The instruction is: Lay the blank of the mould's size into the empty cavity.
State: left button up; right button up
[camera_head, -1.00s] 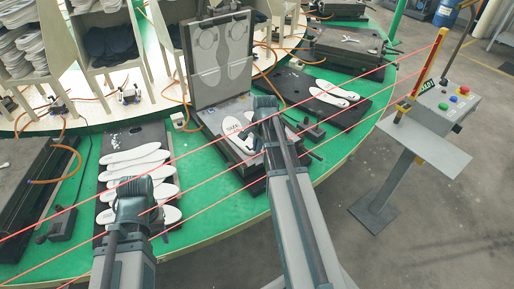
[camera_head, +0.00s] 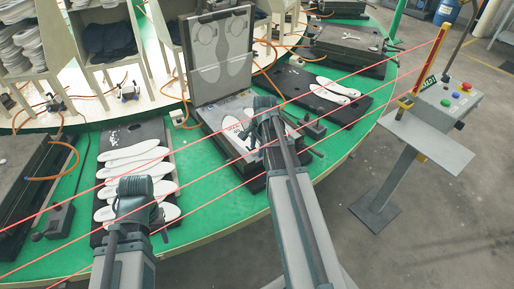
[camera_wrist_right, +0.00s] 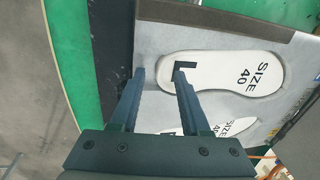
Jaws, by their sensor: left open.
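The open mould (camera_head: 205,120) stands on the green table with its grey lid (camera_head: 222,60) raised. The right wrist view shows a pale insole shape (camera_wrist_right: 215,73) marked "SIZE 40" and "L" in the mould. A second pale shape (camera_wrist_right: 225,128), also marked "SIZE 40", is partly hidden by my gripper. I cannot tell which is a bare cavity floor. My right gripper (camera_head: 262,103) is above the mould, fingers apart with nothing between the tips (camera_wrist_right: 160,73). Several white blanks (camera_head: 135,155) lie in a row on a dark board. My left gripper (camera_head: 133,185) is open over the blanks' lower end.
Thin red lines cross in front of the table, ending at a yellow post (camera_head: 430,70). A control box (camera_head: 448,100) stands at the right. Shelves with stacked pieces stand at the back left.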

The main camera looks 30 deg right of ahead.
jog(key=shift+r, duration=0.15)
notch_tip(320, 180, up, 13)
jog(key=s+p, duration=0.2)
jog(key=p, duration=1.1)
jog(key=shift+s+r+p, duration=0.2)
jog(key=shift+s+p, duration=0.1)
jog(key=shift+d, duration=0.1)
jog(key=s+a+n, duration=0.4)
jog(key=a+n, duration=0.2)
jog(key=a, duration=0.4)
jog(key=s+a+n+g+h, duration=0.1)
jog(key=s+a+n, duration=0.4)
jog(key=a, duration=0.5)
jog(key=s+a+n+g, duration=0.1)
jog(key=s+a+n, duration=0.3)
jog(key=a+n, duration=0.5)
jog(key=shift+s+a+f, duration=0.25)
jog(key=shift+a+f, duration=0.05)
jog(key=shift+a, duration=0.6)
